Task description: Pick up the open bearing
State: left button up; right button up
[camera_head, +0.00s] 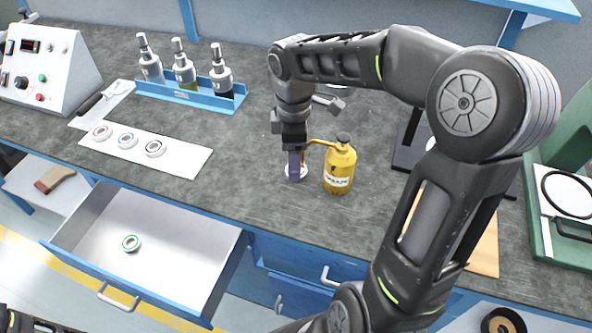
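Three ring-shaped bearings lie in a row on a white mat (188,161): a red-ringed one (102,132), a blue-ringed one (127,140) and a dark-ringed one (155,148). A green-ringed bearing (131,243) lies in the open drawer. I cannot tell which is the open bearing. My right gripper (294,172) points down over a small pale round item (302,176) on the bench, left of a yellow oil can (339,170). Its fingers overlap in this view, hiding their gap and most of that item. My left gripper is not visible.
A blue rack (190,94) with three bottles stands behind the mat. A control box (48,62) is at far left. The open drawer (85,238) juts from the bench front. The oil can's spout reaches close to my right gripper.

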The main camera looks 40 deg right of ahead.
notch_tip(320, 180, down, 3)
jog(key=shift+r, duration=0.15)
jog(key=shift+c, duration=0.2)
dwell(0.3)
grip_shut()
dwell(0.6)
